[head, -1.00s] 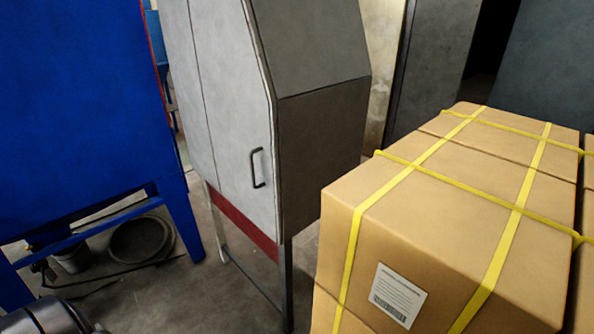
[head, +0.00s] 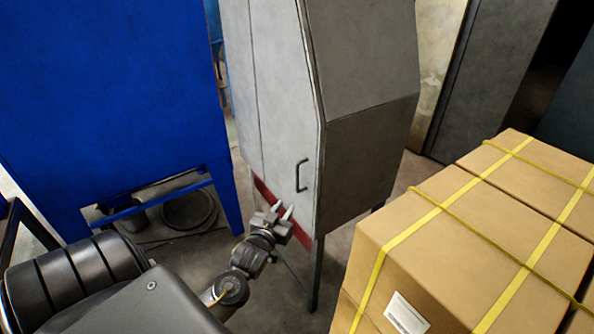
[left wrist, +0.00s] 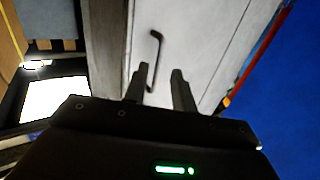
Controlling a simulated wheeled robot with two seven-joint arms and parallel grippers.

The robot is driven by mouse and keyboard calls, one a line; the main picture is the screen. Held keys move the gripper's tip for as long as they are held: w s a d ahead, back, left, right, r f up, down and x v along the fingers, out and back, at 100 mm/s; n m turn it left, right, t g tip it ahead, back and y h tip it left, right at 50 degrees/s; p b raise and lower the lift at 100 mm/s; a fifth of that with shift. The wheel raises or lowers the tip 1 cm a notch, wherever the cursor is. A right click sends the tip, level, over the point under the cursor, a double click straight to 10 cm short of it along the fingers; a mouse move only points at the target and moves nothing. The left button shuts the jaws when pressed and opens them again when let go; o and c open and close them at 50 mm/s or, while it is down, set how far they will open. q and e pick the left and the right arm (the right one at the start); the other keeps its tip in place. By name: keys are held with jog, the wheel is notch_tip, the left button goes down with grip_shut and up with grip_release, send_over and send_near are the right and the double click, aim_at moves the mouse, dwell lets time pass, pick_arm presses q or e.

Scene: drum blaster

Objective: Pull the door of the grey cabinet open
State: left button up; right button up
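The grey cabinet (head: 365,65) stands on legs with its door (head: 288,120) shut. A dark bar handle (head: 301,175) sits near the door's right edge, above a red band. My left gripper (head: 284,209) is just below the handle in the head view, with its two fingers apart and nothing between them. In the left wrist view the handle (left wrist: 154,62) shows beyond the open fingertips (left wrist: 157,80), with its near end close to the gap between them. Contact cannot be told. My right gripper is not in view.
Strapped cardboard boxes (head: 440,240) stand at the right, close to the cabinet. A blue machine (head: 110,100) stands at the left, with a round pan (head: 190,210) on the floor under it. Some bare floor shows around the cabinet's legs.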

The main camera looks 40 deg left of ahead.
aim_at(297, 189)
pick_arm(q)
jog(key=shift+t, duration=0.3)
jog(key=w+a+r+p, duration=0.1)
jog(key=w, duration=0.2)
jog(key=w+a+r+p, duration=0.1)
jog(key=w, duration=0.2)
jog(key=w+a+r+p, duration=0.1)
jog(key=w, duration=0.3)
jog(key=shift+a+r, duration=0.15)
jog(key=shift+r, duration=0.15)
jog(key=shift+w, duration=0.15)
jog(key=shift+c, duration=0.5)
grip_shut()
